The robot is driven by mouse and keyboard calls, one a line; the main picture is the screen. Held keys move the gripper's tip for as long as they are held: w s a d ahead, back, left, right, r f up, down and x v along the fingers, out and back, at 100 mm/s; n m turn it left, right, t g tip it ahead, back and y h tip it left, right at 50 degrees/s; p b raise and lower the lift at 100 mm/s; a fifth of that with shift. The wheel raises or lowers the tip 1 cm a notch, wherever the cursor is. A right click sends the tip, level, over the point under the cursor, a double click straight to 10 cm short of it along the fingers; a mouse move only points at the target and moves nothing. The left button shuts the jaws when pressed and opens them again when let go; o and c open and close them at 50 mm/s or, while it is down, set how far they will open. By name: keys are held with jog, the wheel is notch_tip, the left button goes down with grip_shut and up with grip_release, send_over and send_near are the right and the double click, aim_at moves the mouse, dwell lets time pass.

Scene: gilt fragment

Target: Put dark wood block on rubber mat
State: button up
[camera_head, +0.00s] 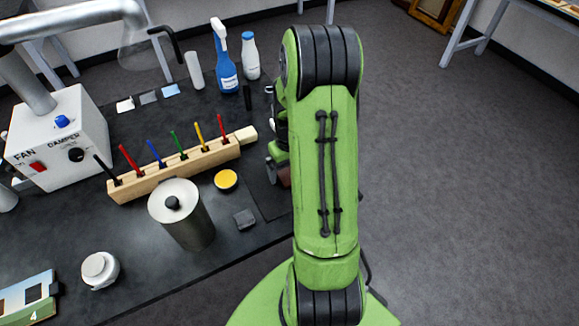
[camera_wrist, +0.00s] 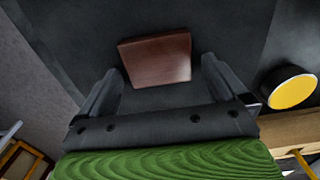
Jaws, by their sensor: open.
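The dark wood block (camera_wrist: 157,58) is a reddish-brown square piece in the wrist view, lying flat within the dark rubber mat's outline. In the head view a small part of the block (camera_head: 284,177) shows beside my arm. The rubber mat (camera_head: 264,198) is a dark flat sheet near the table's right edge, partly hidden by my arm; it surrounds the block in the wrist view (camera_wrist: 232,30). My gripper (camera_wrist: 160,68) is open, its fingers on either side of the block with gaps visible. Whether the fingertips touch the mat cannot be told.
A yellow-topped round container (camera_head: 225,180) and a wooden rack (camera_head: 180,168) with several coloured sticks stand left of the mat. A grey cube (camera_head: 244,218) and metal canister (camera_head: 182,215) are nearer.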

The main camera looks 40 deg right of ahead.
notch_tip(320, 180, up, 12)
jog(key=p, duration=0.3)
jog(key=s+a+r+n+t+h, duration=0.1)
jog(key=s+a+r+n+t, duration=0.15)
jog(key=a+r, duration=0.85)
jog(key=s+a+r+t+y, duration=0.1)
jog(key=s+a+r+t, duration=0.1)
jog(key=s+a, duration=0.7)
jog(key=shift+s+a+r+n+t, duration=0.25)
jog(key=shift+s+n+t, duration=0.1)
jog(key=shift+s+t, duration=0.2)
jog(key=shift+w, duration=0.1)
